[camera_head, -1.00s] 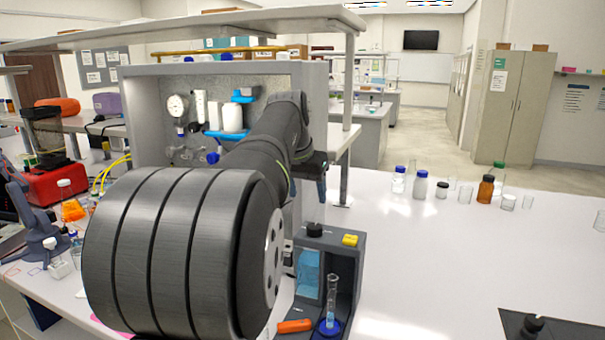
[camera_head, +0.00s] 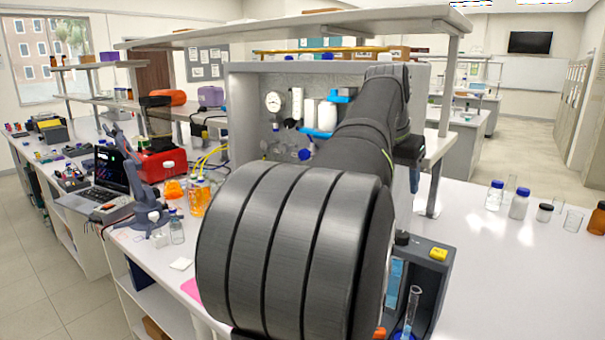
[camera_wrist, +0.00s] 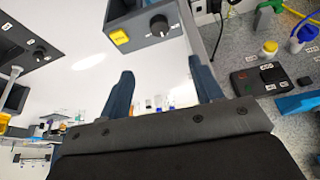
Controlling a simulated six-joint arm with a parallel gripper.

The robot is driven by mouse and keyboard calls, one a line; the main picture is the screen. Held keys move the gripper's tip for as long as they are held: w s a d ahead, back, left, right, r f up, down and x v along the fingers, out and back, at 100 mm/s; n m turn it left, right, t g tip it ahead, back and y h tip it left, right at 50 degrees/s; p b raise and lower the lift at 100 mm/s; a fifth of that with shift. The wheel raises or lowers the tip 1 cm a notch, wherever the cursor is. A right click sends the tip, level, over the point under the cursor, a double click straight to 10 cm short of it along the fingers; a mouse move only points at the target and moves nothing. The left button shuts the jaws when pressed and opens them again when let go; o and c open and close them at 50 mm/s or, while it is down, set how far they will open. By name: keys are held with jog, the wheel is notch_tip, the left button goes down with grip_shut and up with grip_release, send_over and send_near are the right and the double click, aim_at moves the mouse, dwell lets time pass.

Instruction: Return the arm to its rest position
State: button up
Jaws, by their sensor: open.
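My arm crosses the middle of the head view, its large ribbed dark link in the foreground. My gripper (camera_head: 412,165) shows there only in part, at the arm's far end beside the right edge of the grey rig panel (camera_head: 421,90). In the wrist view my gripper (camera_wrist: 161,68) has its two dark blue fingers spread wide apart. Nothing is between them. The white bench (camera_wrist: 150,75) shows beyond them. The rig's lower face with a black control box (camera_wrist: 262,80) is to the right of the fingers in that view.
A grey stand with a yellow button (camera_head: 438,254) and a glass cylinder (camera_head: 411,308) stands right of my arm. Bottles (camera_head: 519,204) stand farther right. A laptop (camera_head: 112,170) and red device (camera_head: 162,163) are left. The right bench top is mostly clear.

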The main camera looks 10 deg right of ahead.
aim_at(402, 234)
jog(key=x, duration=1.7)
jog(key=shift+f, duration=0.15)
jog(key=v, duration=1.8)
jog(key=x, duration=1.7)
jog(key=shift+f, duration=0.25)
jog(key=shift+d+f, duration=0.15)
jog(key=shift+f, duration=0.1)
jog(key=n+y, duration=0.1)
jog(key=n, duration=0.1)
jog(key=n+t, duration=0.1)
jog(key=n, duration=0.2)
jog(key=shift+d+y, duration=0.1)
jog(key=shift+y, duration=0.3)
jog(key=n, duration=0.2)
jog(key=n+y, duration=0.1)
jog(key=n, duration=0.1)
jog(key=shift+d+n+t+y, duration=0.1)
jog(key=shift+n+t+y, duration=0.2)
jog(key=shift+v, duration=2.2)
